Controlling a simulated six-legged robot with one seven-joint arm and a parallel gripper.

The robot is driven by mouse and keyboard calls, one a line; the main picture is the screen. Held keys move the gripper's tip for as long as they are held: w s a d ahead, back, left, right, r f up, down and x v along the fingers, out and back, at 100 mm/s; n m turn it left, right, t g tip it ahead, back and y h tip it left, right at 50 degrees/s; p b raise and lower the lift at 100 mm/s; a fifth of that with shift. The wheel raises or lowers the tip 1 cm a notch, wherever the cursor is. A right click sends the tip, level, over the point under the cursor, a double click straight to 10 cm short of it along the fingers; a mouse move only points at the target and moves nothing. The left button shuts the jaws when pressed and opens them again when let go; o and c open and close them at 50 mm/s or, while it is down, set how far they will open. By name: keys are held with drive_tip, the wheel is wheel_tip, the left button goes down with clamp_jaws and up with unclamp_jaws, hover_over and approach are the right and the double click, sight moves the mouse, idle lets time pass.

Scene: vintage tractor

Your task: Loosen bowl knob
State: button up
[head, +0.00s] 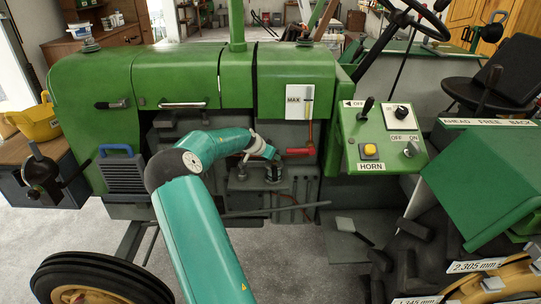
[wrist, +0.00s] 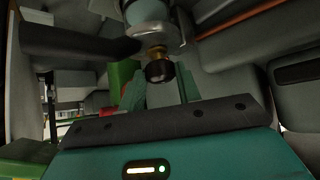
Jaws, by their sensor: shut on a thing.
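The bowl knob (wrist: 159,72) is a small dark round knob with a brass part behind it. It sits below the pale bowl (wrist: 148,12) at the top of the wrist view. My gripper (wrist: 160,88) has its two teal fingers on either side of the knob and is shut on it. In the head view my gripper (head: 274,160) is at the grey engine side, under the green hood. My own wrist and the small scale hide the knob's exact place there.
A red-handled lever (head: 299,151) is just right of my gripper. A green control box (head: 378,140) with a yellow horn button is further right. A grey rod (head: 275,209) runs below. A dark pipe (wrist: 75,40) is at the left in the wrist view.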

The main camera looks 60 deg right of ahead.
drive_tip(key=n+t, duration=0.1)
drive_tip(key=n, duration=0.1)
drive_tip(key=s+n+t, duration=0.1)
drive_tip(key=shift+n+t, duration=1.1)
drive_tip(key=shift+n, duration=0.1)
drive_tip(key=shift+f, duration=0.1)
drive_tip(key=o, duration=1)
drive_tip(key=shift+c, duration=0.2)
drive_tip(key=shift+w, duration=0.1)
